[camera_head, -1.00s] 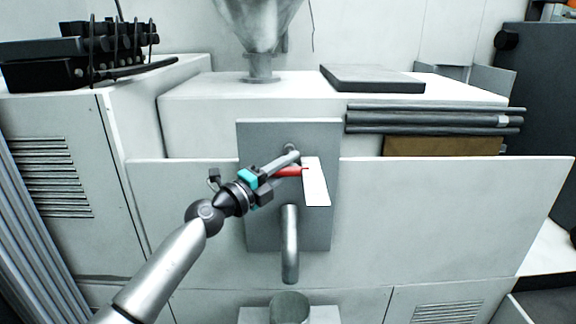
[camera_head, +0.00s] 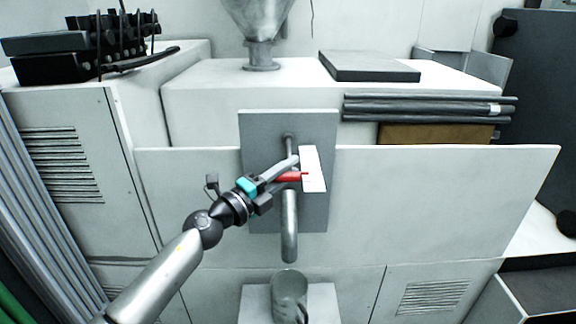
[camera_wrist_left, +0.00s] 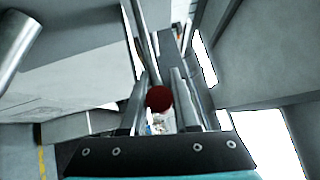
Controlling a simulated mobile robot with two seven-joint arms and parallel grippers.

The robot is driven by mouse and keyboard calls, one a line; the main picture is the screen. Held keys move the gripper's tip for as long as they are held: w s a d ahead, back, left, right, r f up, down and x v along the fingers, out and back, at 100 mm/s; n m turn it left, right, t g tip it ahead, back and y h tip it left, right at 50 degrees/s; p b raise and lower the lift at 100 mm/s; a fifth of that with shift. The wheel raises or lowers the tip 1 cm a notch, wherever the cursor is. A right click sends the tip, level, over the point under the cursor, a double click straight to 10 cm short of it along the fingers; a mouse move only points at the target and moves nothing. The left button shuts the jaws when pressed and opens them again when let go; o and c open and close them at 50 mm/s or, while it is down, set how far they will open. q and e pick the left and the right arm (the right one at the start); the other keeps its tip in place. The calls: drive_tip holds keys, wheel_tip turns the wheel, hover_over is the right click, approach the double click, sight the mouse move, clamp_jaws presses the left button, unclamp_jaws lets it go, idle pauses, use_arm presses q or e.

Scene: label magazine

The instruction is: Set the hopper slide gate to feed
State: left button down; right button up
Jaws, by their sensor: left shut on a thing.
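The slide gate is on a grey panel (camera_head: 258,135) on the white machine front. A slim rod (camera_head: 289,146) runs down the panel, beside a white strip (camera_head: 313,162). A red pointer (camera_head: 303,175) lies across the strip, a little below its middle. My left gripper (camera_head: 287,169) reaches in from the lower left and is shut on the slide gate's handle, which it largely hides. In the left wrist view a dark red round knob (camera_wrist_left: 159,98) shows between the fingers. My right gripper is not in view.
A grey spout (camera_head: 289,228) hangs below the gate, above a grey mug (camera_head: 289,290) on a light stand (camera_head: 257,303). The hopper (camera_head: 264,20) stands behind, on the machine top. Grey bars (camera_head: 430,108) and a dark slab (camera_head: 367,67) lie at the right.

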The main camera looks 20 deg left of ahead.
use_arm(q)
drive_tip(key=shift+d, duration=0.15)
drive_tip(key=c, duration=1.1)
unclamp_jaws()
drive_tip(key=o, duration=0.3)
drive_tip(key=shift+s+r, duration=0.15)
drive_tip(key=shift+s, duration=0.1)
drive_tip(key=shift+o, duration=0.6)
drive_tip(key=shift+w, duration=0.1)
drive_tip(key=b+v, duration=0.3)
drive_tip(key=v, duration=1.2)
